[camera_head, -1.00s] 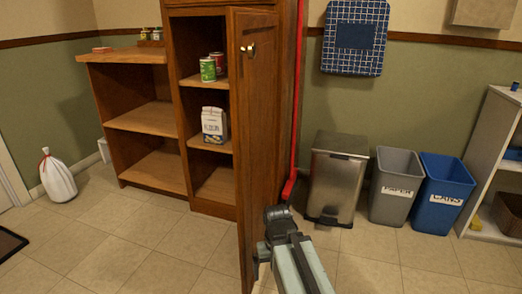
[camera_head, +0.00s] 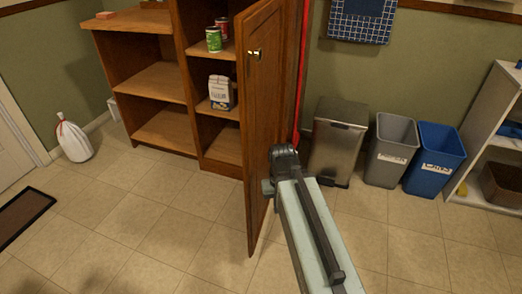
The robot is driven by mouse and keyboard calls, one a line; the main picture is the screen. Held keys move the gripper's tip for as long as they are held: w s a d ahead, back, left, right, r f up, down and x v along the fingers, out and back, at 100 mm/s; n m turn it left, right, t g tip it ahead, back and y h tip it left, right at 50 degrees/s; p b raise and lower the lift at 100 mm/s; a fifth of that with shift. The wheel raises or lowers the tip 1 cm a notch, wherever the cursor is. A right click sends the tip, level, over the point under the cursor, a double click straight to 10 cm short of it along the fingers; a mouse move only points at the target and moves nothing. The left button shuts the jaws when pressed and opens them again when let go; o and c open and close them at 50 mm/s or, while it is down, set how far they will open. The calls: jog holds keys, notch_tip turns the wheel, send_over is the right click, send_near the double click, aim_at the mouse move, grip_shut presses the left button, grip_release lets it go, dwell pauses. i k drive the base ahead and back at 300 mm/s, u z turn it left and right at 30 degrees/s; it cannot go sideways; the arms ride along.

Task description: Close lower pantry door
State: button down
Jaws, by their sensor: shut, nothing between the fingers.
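The lower pantry door (camera_head: 262,130) is a tall wooden panel with a brass knob (camera_head: 255,55). It stands open, swung out toward me from the right side of the pantry cabinet (camera_head: 205,140).
Cans (camera_head: 214,40) and a flour bag (camera_head: 221,92) stand on the pantry shelves. A steel bin (camera_head: 338,143), a grey bin (camera_head: 393,150) and a blue bin (camera_head: 436,158) stand right of the door. A white bag (camera_head: 73,141) sits at left. The floor left of the door is clear.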

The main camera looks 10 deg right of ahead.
aim_at(259, 35)
jog(key=k, duration=0.5)
jog(key=u, duration=1.8)
jog(key=k, duration=0.95)
jog(key=z, duration=0.3)
jog(key=i, duration=1)
jog(key=u, duration=0.05)
